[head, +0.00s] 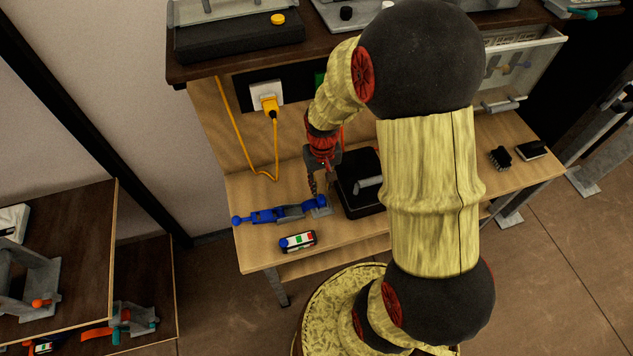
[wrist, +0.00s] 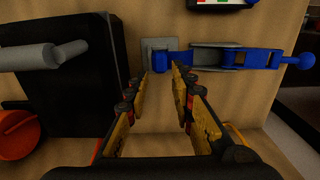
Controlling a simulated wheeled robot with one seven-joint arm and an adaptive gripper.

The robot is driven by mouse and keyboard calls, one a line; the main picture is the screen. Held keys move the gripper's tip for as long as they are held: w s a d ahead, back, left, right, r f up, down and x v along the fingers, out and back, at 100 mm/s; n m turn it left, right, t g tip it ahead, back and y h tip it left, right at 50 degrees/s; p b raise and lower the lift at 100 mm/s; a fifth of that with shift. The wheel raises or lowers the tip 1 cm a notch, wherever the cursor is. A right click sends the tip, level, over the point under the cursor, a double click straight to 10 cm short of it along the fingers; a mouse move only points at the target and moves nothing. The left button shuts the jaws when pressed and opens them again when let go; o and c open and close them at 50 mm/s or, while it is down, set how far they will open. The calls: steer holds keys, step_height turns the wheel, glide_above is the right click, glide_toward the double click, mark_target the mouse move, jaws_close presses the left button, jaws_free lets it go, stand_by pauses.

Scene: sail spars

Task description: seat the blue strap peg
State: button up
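The blue strap (head: 265,215) lies on the wooden bench, with a round blue knob at its left end and a grey section near its right end. In the wrist view the strap (wrist: 262,58) runs off to the right. The small blue peg (wrist: 160,64) is at a square grey plate (wrist: 146,45) by the strap's grey end. Whether it sits down in the plate cannot be told. My gripper (head: 313,190) points down above the plate. In the wrist view its fingertips (wrist: 163,74) are apart, on either side of the peg, with no clear contact.
A black box with a grey handle (head: 368,183) stands close right of my gripper. A small white case with coloured marks (head: 298,242) lies in front of the strap. A yellow cable (head: 240,140) hangs from a wall socket to the bench at the left.

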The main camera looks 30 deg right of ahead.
mark_target(321, 198)
step_height(321, 198, down, 7)
steer(key=b, duration=0.4)
steer(key=shift+r, duration=0.15)
jaws_close()
steer(key=shift+r, duration=0.1)
steer(key=shift+r+p, duration=1.45)
steer(key=shift+r, duration=0.5)
